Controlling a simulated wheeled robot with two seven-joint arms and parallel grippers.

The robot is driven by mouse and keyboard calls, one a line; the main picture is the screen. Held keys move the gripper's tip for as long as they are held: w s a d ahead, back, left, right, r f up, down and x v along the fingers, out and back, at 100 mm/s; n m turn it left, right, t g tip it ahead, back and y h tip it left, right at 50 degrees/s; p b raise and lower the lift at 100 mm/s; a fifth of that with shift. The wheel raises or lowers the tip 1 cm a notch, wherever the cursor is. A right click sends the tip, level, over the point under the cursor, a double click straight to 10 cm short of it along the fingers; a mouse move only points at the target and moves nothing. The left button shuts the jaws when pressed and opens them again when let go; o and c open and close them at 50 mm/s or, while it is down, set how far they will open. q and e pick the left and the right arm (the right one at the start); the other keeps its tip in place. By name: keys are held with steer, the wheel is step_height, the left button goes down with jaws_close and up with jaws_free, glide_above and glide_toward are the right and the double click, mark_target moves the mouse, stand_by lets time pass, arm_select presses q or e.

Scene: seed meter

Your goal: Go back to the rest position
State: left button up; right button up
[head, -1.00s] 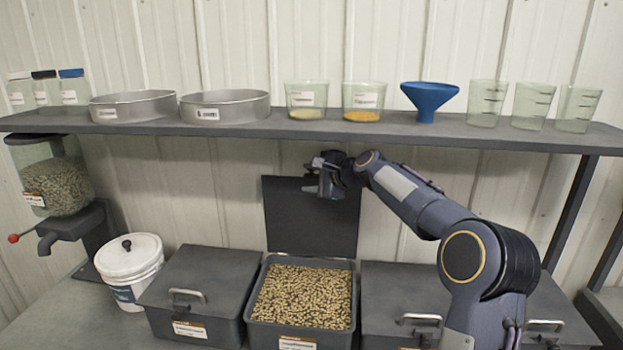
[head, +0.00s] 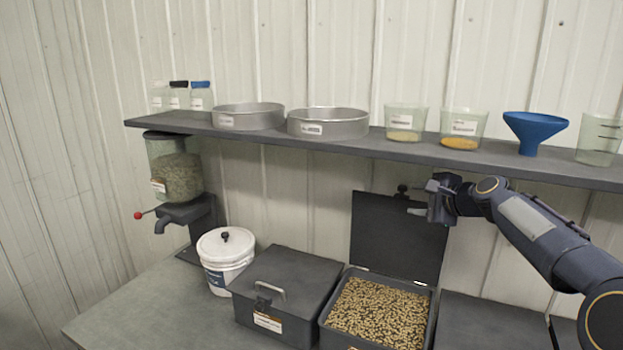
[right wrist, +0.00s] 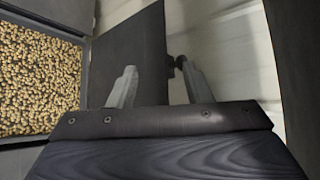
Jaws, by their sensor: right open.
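My right gripper (head: 426,200) is open and empty. It is in front of the raised lid (head: 392,245) of the open bin, under the shelf. In the right wrist view its two fingers (right wrist: 160,85) are apart with nothing between them, and the lid (right wrist: 137,50) shows behind them. The open bin (head: 327,325) holds tan pellets (head: 380,312), which also show at the left of the right wrist view (right wrist: 38,80). My left gripper is not in view.
The shelf (head: 300,140) holds jars, sieves (head: 335,124), cups and a blue funnel (head: 533,128), close above my right arm. A closed bin (head: 290,265), a white bucket (head: 222,245) and a dispenser with a red-tipped lever (head: 177,175) stand to the left. The counter's front left is clear.

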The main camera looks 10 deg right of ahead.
steer(key=s+a+f+n+g+b, duration=0.1)
steer(key=s+a+f+n, duration=0.15)
steer(key=s, duration=0.55)
steer(key=s+a+f+n+g, duration=0.2)
steer(key=s+a+n, duration=0.2)
steer(key=s, duration=0.4)
steer(key=s+a+f+n+g+b, duration=0.1)
steer(key=s+a+f+n, duration=0.15)
steer(key=s, duration=0.55)
steer(key=s+a+f+n+g, duration=0.1)
steer(key=s+a+f+n, duration=0.2)
steer(key=s+f, duration=0.4)
steer(key=s+a+f+n+g+b, duration=0.1)
steer(key=s+f+n, duration=0.4)
steer(key=s, duration=0.8)
step_height(320, 180, down, 3)
steer(key=shift+a+r+g, duration=0.2)
steer(key=shift+a+g, duration=0.4)
steer(key=shift+a, duration=0.35)
steer(key=shift+s, duration=0.1)
